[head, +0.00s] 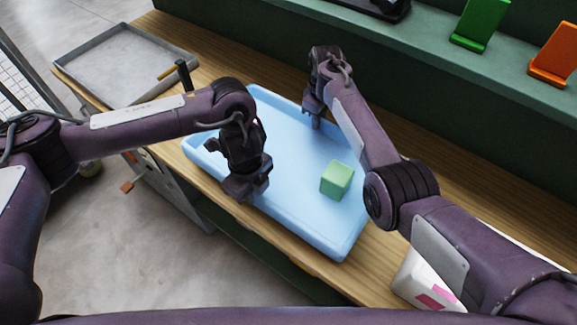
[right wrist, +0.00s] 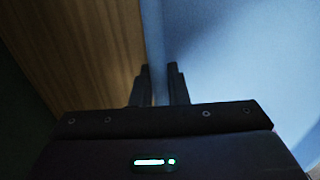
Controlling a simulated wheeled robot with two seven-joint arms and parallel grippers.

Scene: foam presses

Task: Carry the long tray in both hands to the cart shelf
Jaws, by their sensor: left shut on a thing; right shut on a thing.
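The long tray (head: 290,220) is light blue with a low rim and lies over the wooden bench; I cannot tell if it touches the wood. A green block (head: 337,180) sits inside it toward the right end. My left gripper (head: 246,196) is shut on the near long rim; the arm hides its fingertips partly. My right gripper (head: 316,122) is shut on the far long rim. In the right wrist view, its fingers (right wrist: 160,88) stand on either side of the blue tray wall (right wrist: 154,40). I cannot surely pick out the cart shelf.
A grey rimmed metal tray (head: 110,62) is at the bench's left end, with a dark-and-yellow tool (head: 172,72) beside it. A green shelf (head: 430,50) behind holds green (head: 480,25) and orange (head: 553,55) stands. A white box (head: 412,283) is at lower right. Grey floor (head: 110,235) is open at left.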

